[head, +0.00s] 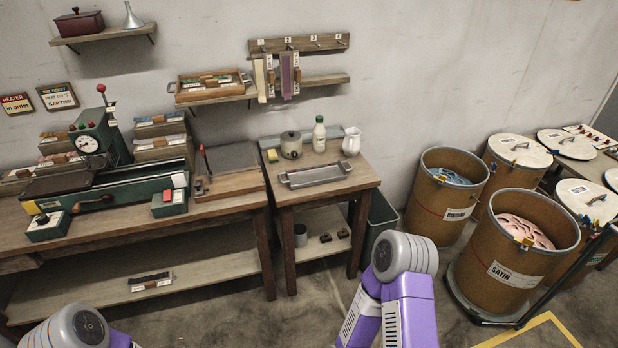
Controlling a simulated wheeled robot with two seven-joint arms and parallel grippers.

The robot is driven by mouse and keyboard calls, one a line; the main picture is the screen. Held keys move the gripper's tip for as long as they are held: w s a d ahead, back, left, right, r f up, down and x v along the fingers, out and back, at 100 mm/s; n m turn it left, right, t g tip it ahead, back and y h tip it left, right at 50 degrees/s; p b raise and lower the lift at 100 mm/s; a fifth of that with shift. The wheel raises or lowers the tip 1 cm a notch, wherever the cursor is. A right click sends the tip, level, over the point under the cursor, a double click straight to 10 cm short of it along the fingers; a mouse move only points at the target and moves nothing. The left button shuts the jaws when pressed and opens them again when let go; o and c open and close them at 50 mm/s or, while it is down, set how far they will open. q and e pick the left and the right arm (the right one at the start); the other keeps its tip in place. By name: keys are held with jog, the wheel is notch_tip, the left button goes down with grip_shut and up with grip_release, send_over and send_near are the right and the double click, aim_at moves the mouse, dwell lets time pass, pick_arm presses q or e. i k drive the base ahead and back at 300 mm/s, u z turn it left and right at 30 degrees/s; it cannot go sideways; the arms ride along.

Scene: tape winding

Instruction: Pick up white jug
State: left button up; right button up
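The white jug (351,141) stands upright at the back right corner of the small wooden table (352,180). My arms show only as purple and grey links at the bottom edge, one at the lower left and one at the lower middle. Neither gripper is in view, and nothing touches the jug.
A metal tray (314,175) lies in front of the jug and bottle. A lidded pot (291,145) and a yellow sponge (272,155) are further left. A green bin (382,216) stands beside the table. Brown drums (505,262) fill the right. The long bench (130,220) holds a green machine.

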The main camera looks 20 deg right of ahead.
aim_at(351, 145)
jog(key=z, duration=0.3)
jog(key=i, duration=0.35)
jog(key=z, duration=0.75)
jog(key=i, duration=0.7)
jog(key=u, duration=0.05)
